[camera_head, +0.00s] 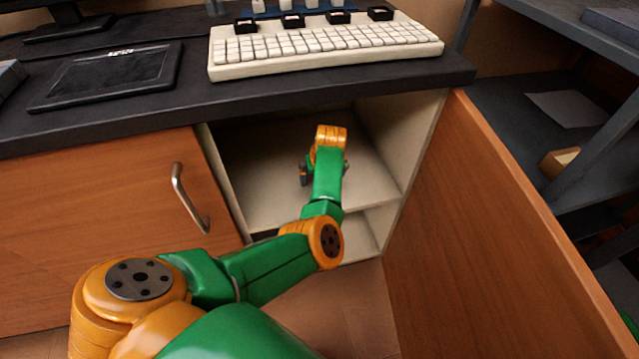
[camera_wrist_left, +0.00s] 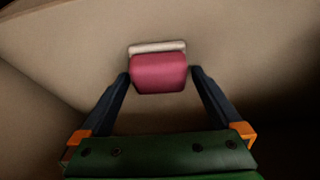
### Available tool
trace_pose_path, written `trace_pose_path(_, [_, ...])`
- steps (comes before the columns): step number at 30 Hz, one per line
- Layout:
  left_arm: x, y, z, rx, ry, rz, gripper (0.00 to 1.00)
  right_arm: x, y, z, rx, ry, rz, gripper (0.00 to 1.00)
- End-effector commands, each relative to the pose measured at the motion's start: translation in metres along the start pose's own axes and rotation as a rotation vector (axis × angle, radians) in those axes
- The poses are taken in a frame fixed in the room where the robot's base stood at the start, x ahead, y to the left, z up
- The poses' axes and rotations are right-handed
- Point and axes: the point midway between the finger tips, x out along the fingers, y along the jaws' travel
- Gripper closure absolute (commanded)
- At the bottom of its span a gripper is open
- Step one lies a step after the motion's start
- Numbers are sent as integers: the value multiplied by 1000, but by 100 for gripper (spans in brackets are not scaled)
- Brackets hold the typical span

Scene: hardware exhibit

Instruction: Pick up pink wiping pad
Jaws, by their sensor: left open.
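The pink wiping pad (camera_wrist_left: 158,74) shows in the left wrist view, with a pale strip along its far edge. It lies on the pale shelf inside the open cabinet. My left gripper (camera_head: 325,171) reaches into that cabinet in the head view, and my arm hides the pad there. In the wrist view the left gripper's two dark fingers (camera_wrist_left: 160,76) are open, one on each side of the pad's near part. Narrow gaps seem to show between fingers and pad; contact is hard to tell. My right gripper is not in view.
The cabinet's side wall (camera_head: 404,145) stands close on the right, under the dark desktop (camera_head: 330,85). The open orange-brown door (camera_head: 490,220) swings out at the right. A closed door with a metal handle (camera_head: 188,198) is on the left. A white keyboard (camera_head: 320,45) lies above.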

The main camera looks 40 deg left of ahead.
Motion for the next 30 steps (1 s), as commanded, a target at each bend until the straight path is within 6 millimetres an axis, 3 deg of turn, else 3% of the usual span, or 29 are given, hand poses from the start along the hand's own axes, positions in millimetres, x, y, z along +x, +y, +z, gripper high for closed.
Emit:
trace_pose_path(8, [1,0,0,0,0,0,0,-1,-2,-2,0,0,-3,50])
trace_pose_path(17, [1,0,0,0,0,0,77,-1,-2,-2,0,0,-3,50])
trace_pose_path(26, [-2,0,-1,0,0,0,77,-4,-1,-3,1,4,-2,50])
trace_pose_path(30, [-11,-2,-6,1,0,-1,77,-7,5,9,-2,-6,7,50])
